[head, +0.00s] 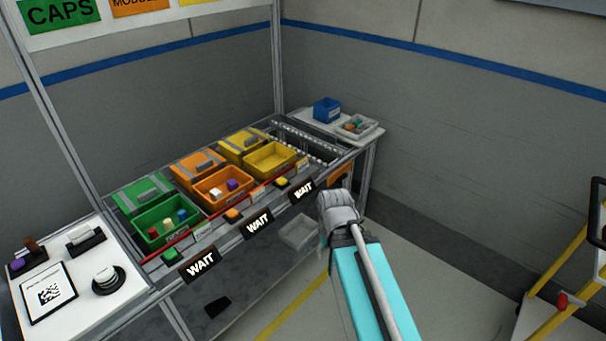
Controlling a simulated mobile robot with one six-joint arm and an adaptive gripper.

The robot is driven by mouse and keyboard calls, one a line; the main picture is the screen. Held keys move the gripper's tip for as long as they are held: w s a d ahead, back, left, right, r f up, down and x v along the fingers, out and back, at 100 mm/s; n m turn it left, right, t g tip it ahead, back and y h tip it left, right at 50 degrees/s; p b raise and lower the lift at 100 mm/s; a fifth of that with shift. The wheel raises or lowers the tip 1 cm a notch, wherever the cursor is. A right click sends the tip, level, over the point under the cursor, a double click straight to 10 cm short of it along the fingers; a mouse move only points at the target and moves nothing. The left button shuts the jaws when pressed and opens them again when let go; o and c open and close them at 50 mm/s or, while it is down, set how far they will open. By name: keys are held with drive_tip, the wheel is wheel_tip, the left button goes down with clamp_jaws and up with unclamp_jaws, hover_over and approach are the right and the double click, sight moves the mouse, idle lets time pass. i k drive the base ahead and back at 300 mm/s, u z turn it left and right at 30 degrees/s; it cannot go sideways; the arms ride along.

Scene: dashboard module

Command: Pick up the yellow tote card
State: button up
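A second pale label (258,193) sits at the lower left of that bay, and I cannot tell which is the tote card. A small yellow block (282,182) lies on the front ledge. My gripper (338,202) is to the right of the front ledge, seen from behind; its fingers are not clear.
Orange (222,188) and green (166,226) totes hold small blocks. Black WAIT signs (258,224) line the front rail. A clear bin (299,232) sits below. A side table (365,141) stands behind right; a yellow-framed cart (562,265) stands far right. Floor between is clear.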

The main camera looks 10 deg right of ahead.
sight(302, 165)
drive_tip(key=k, duration=0.4)
drive_tip(key=z, duration=0.25)
drive_tip(key=i, duration=1.4)
drive_tip(key=z, duration=0.2)
